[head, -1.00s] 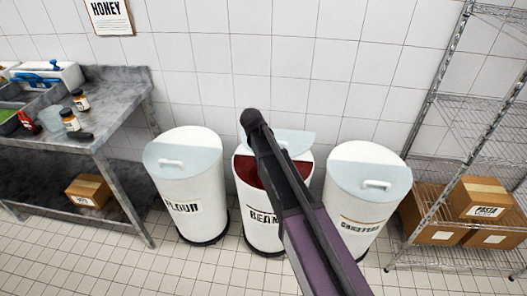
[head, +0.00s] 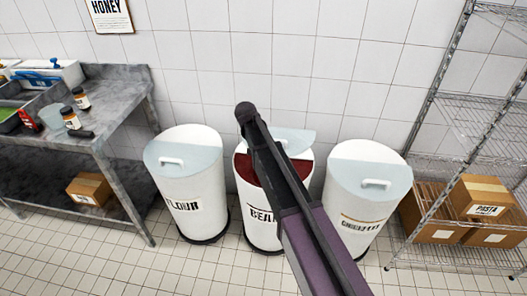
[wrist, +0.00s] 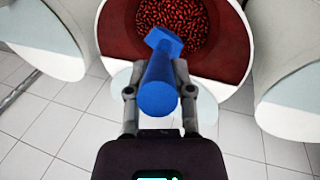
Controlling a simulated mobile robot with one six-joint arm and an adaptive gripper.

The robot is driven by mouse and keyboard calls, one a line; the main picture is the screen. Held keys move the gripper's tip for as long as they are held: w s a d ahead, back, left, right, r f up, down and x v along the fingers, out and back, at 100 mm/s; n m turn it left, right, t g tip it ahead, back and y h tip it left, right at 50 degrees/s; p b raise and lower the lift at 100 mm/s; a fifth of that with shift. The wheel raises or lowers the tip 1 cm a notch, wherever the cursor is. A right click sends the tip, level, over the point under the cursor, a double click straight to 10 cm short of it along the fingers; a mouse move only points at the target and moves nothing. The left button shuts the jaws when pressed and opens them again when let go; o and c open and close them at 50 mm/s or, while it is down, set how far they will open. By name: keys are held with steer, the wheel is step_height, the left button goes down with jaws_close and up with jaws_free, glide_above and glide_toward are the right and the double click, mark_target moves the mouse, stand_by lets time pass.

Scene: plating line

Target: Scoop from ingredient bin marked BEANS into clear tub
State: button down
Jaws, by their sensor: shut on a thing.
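The bin marked BEANS (head: 261,235) stands in the middle of three white bins, its front half open. Its dark red inside shows in the head view. In the wrist view, red beans (wrist: 205,22) lie deep in the bin (wrist: 232,60). My gripper (wrist: 157,78) is shut on the handle of a blue scoop (wrist: 159,92). The scoop's head points into the bin mouth, over the beans; I cannot tell whether it touches them. My arm hides the gripper in the head view. A clear tub (head: 53,118) stands on the grey counter at left.
The closed FLOUR bin (head: 190,215) stands at left and another closed bin (head: 353,215) at right, close beside. The grey counter (head: 118,100) holds small jars and containers. A wire shelf (head: 440,135) with boxes is at right. The tiled floor in front is clear.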

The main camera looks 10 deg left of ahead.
steer(key=shift+w+d+f+b, duration=0.35)
steer(key=shift+w+f+b, duration=0.3)
steer(key=shift+f+b, duration=0.75)
steer(key=shift+w+d+f+b, duration=0.3)
steer(key=shift+w+f+b, duration=0.35)
steer(key=shift+f+b, duration=0.7)
steer(key=shift+w+d+f+b, duration=0.35)
steer(key=shift+w+f+b, duration=0.3)
steer(key=shift+f+b, duration=0.7)
steer(key=shift+w+d+f+t+h+b, duration=0.1)
steer(key=shift+f+t+h+b, duration=0.25)
steer(key=shift+t+b, duration=0.25)
steer(key=shift+w+d+f+t+h+b, duration=0.1)
steer(key=shift+f+t+h+b, duration=0.15)
steer(key=shift+f+t+b, duration=0.3)
steer(key=shift+s+a+f+m+t+h+b, duration=0.35)
steer(key=shift+t+b, duration=0.3)
steer(key=shift+b, duration=0.55)
steer(key=shift+s+a+f+m+t+h+b, duration=0.1)
steer(key=shift+s+f+t+h+b, duration=0.4)
steer(key=shift+b, duration=0.65)
